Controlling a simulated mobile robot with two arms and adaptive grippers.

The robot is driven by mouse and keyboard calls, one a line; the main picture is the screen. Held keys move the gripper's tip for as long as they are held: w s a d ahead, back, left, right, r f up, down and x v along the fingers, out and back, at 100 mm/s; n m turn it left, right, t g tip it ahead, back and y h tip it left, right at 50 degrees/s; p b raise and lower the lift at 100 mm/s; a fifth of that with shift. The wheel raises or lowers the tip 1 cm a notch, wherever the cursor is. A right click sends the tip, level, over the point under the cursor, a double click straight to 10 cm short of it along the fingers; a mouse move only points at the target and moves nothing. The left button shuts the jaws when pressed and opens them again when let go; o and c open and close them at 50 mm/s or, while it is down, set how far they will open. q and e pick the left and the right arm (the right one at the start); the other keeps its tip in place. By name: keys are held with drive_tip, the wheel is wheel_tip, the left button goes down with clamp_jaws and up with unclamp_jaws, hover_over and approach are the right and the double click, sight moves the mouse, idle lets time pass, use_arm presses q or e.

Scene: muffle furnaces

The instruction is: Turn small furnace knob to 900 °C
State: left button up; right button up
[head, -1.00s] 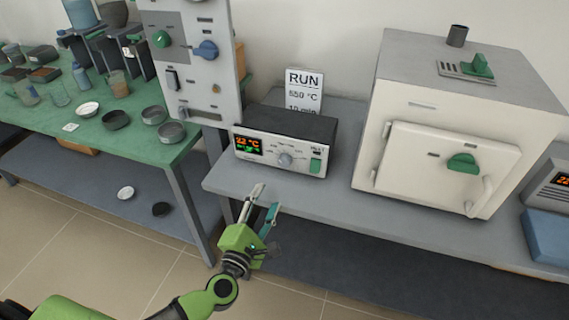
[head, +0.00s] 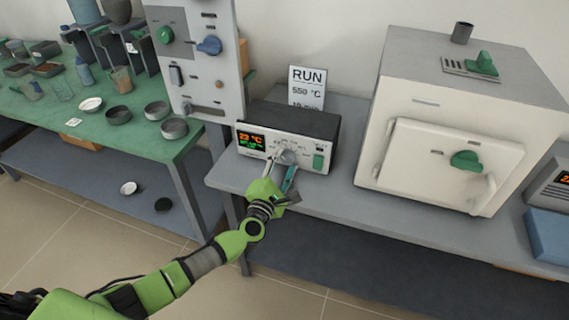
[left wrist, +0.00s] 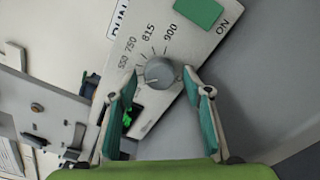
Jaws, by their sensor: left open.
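The small furnace's control box (head: 320,128) sits on the grey bench, with a lit display (head: 251,141) at its left and a green switch (head: 318,162) at its right. Its round grey knob (left wrist: 159,72) shows in the left wrist view, ringed by marks reading 550, 750, 815 and 900. My left gripper (head: 281,168) is at the front of the box. In the left wrist view its open teal-padded fingers (left wrist: 160,88) stand either side of the knob, with gaps visible. The knob's exact setting is hard to read. My right gripper is not in view.
A white furnace (head: 440,130) with a green-handled door stands to the right on the bench. A sign (head: 306,86) reading RUN, 550 °C stands behind the box. A tall panel (head: 205,60) and a green table (head: 60,125) with dishes are at left.

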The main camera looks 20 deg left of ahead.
use_arm(q)
drive_tip(key=c, duration=1.1)
